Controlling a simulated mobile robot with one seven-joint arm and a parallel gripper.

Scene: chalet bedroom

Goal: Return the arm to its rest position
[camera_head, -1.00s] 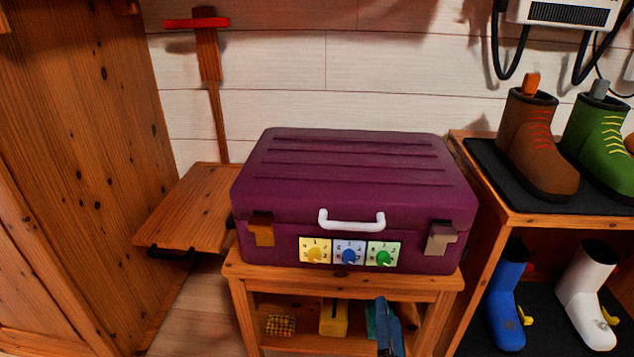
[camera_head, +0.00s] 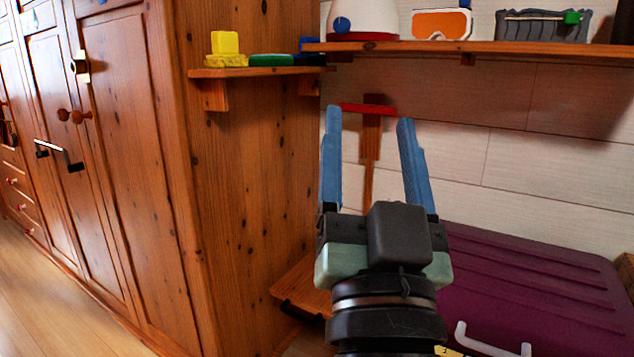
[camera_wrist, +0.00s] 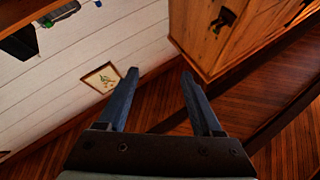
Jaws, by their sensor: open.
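My gripper (camera_head: 368,115) is raised in the head view, in front of the wooden wall and left of the purple suitcase. Its two blue fingers point up and stand wide apart with nothing between them. In the wrist view my gripper (camera_wrist: 160,75) is also open and empty. Part of my wrist shows below the fingers in the head view and hides some of the suitcase's left side and the low wooden board.
The purple suitcase (camera_head: 540,285) is at lower right. A wooden wardrobe (camera_head: 130,150) fills the left. A small shelf (camera_head: 270,72) and a long shelf (camera_head: 400,47) carry objects above. The low board (camera_head: 300,285) juts out beside my wrist. Open floor (camera_head: 45,295) lies at lower left.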

